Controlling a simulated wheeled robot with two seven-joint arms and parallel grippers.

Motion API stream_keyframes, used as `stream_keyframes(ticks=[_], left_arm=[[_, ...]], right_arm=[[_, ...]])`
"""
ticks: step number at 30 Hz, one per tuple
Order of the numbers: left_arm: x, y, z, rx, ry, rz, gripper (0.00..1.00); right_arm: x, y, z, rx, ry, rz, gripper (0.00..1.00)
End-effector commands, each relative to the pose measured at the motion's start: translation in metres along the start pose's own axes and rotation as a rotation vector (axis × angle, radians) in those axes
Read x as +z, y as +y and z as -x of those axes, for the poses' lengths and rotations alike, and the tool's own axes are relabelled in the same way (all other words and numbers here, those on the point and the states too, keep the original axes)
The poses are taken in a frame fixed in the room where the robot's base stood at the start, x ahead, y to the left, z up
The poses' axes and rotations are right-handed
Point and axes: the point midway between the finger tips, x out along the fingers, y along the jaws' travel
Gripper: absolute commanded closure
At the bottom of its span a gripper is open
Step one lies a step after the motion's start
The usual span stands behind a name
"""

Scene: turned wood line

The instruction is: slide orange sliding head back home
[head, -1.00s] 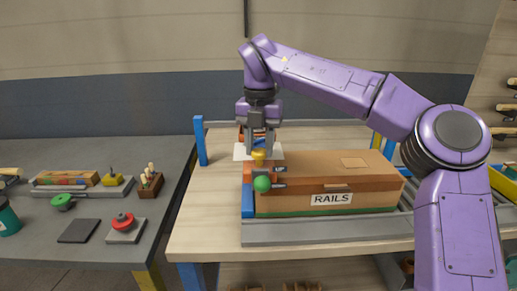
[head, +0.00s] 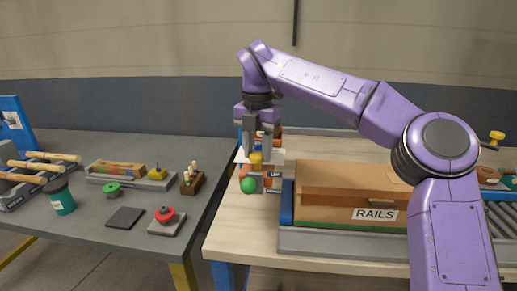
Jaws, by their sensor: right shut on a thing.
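The orange sliding head (head: 247,171) is just left of the cardboard box, partly hidden by my right gripper. A yellow knob (head: 256,159) stands on top of it and a green ball (head: 248,185) is at its front. My right gripper (head: 257,152) points down from above and is shut at the yellow knob; the fingertips partly overlap it, so the exact contact is hard to see. My left gripper is not in view.
A cardboard box labelled RAILS (head: 340,193) lies on the grey conveyor (head: 340,243), with a blue stop (head: 287,203) at its left end. The grey side table (head: 90,235) holds a red button (head: 164,214), a green knob and a cup. Bare wooden bench shows left of the conveyor.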

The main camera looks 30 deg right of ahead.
Motion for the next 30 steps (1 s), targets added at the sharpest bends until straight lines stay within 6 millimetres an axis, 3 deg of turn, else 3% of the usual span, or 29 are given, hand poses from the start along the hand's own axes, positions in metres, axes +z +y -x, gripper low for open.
stream_keyframes(ticks=[3,4,6,17,25,30], left_arm=[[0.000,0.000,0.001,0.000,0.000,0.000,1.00],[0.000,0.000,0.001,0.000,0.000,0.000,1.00],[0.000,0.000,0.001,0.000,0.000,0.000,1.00],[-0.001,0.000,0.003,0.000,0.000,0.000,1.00],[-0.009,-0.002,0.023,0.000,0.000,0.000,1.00],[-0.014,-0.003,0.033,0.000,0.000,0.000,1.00]], right_arm=[[0.000,0.002,0.004,0.009,-0.006,0.005,1.00],[0.000,0.002,0.004,0.010,-0.006,0.005,0.58],[-0.001,0.002,0.004,0.009,-0.005,0.005,0.35],[0.000,0.000,0.009,0.005,-0.004,0.002,0.35],[-0.001,0.002,0.074,0.005,-0.007,0.002,0.35],[-0.002,0.002,0.102,0.004,-0.005,0.003,0.35]])
